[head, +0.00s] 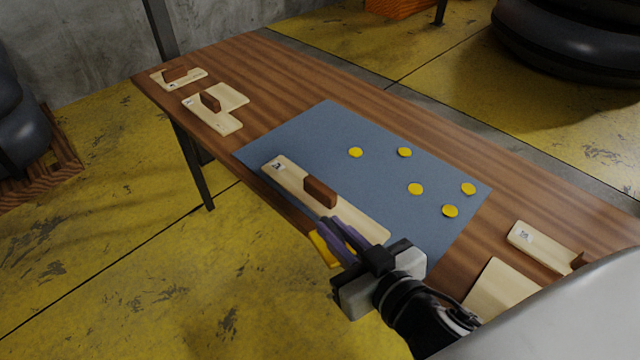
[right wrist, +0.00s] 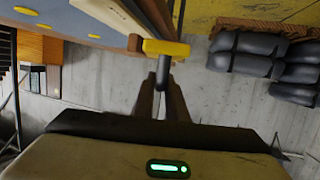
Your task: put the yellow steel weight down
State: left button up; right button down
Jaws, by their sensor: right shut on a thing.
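My right gripper (head: 340,232) is shut on the yellow steel weight (head: 323,249) at the front long edge of the table. In the right wrist view the weight (right wrist: 166,48) shows as a yellow bar with a grey stem, and the stem is between the fingers (right wrist: 163,82). The weight is close to the near edge of a long pale wooden board (head: 355,215) with a brown handle block (head: 320,192). I cannot tell whether they touch. My left gripper is not in view.
The board lies on a blue mat (head: 320,130) on the wooden table (head: 290,65). Several yellow discs (head: 415,189) lie on the mat. Other pale boards with brown blocks stand at the far left (head: 228,96) and near right (head: 535,243). The mat's upper left is clear.

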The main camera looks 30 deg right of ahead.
jog(key=w+a+r+n+y, duration=0.1)
jog(key=w+a+n+y, duration=0.1)
jog(key=w, duration=0.7)
jog(key=w+a+r+n+y, duration=0.1)
jog(key=w+y, duration=0.1)
jog(key=w, duration=0.8)
jog(key=w+d+r+b, duration=0.3)
jog(key=w+d+r, duration=0.1)
jog(key=w+r, duration=0.15)
jog(key=shift+g, duration=0.4)
jog(key=f, duration=0.5)
jog(key=f+b, duration=0.1)
jog(key=f, duration=0.4)
jog(key=shift+w+a+f, duration=0.1)
jog(key=shift+w+a, duration=0.1)
jog(key=shift+f, duration=0.15)
